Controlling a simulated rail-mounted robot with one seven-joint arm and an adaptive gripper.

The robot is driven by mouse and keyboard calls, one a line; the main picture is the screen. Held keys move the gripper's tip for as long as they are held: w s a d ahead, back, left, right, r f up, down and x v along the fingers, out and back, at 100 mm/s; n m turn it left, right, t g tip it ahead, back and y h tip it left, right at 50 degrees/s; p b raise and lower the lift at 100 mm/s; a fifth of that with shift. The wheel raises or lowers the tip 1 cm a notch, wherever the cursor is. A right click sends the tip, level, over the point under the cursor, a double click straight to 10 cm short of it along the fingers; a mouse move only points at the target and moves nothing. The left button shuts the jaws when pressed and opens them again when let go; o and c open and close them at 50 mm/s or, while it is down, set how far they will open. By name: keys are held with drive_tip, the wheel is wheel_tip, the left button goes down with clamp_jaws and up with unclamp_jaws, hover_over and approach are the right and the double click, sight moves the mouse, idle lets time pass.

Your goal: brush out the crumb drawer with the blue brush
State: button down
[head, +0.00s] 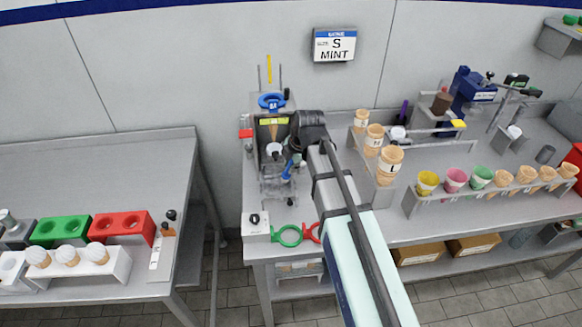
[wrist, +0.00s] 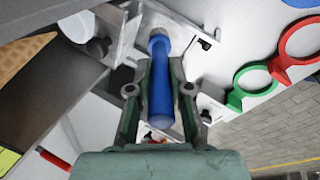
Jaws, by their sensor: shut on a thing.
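My gripper (wrist: 160,78) is shut on the blue brush (wrist: 160,95), whose handle lies between the two fingers in the wrist view. The brush's far end reaches toward pale walls that look like the edge of an open drawer (wrist: 181,22); its bristles are hidden. In the head view the brush shows as a small blue piece (head: 289,168) by the cone machine on the narrow middle bench. A greyish open tray, seemingly the crumb drawer (head: 276,190), sits just below it in the picture. I cannot tell whether the brush touches the drawer.
Green (head: 288,236) and red (head: 311,232) rings lie at the bench front. The cone machine (head: 270,103), with a blue ring on top, stands at the back. Cones and coloured cups (head: 455,180) stand in racks on the right. The left bench (head: 100,170) is clear toward its back.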

drive_tip(key=shift+r+p, duration=0.3)
drive_tip(key=shift+r, duration=0.5)
drive_tip(key=shift+r, duration=0.1)
drive_tip(key=shift+r+p, duration=0.85)
drive_tip(key=shift+r, duration=0.6)
drive_tip(key=shift+w, duration=0.1)
